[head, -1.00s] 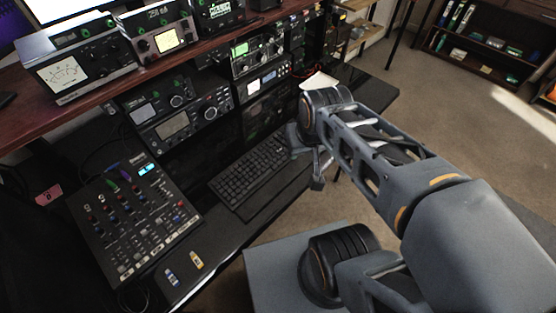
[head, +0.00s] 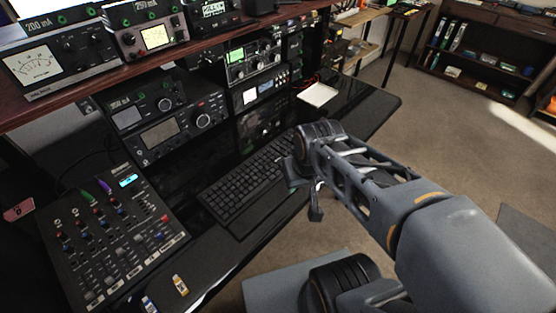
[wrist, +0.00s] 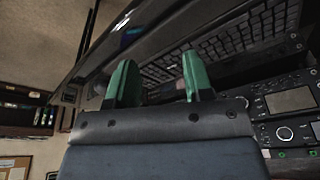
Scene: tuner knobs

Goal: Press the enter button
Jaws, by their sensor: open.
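The black keyboard (head: 245,187) lies on the black desk, left of my gripper in the head view. It also shows in the wrist view (wrist: 235,42), running toward the upper right behind the fingers. The enter button cannot be made out; the keyboard's right end is partly hidden by my arm. My gripper (head: 302,190) is by the keyboard's right end and the desk's front edge. In the wrist view its two green fingers (wrist: 160,82) stand apart with nothing between them. I cannot tell how high they are above the desk.
A mixer (head: 110,240) stands left of the keyboard. Radios (head: 185,130) are stacked behind it under a wooden shelf (head: 80,95). A white square item (head: 318,94) lies on the desk's far right part. Carpet is free in front of the desk.

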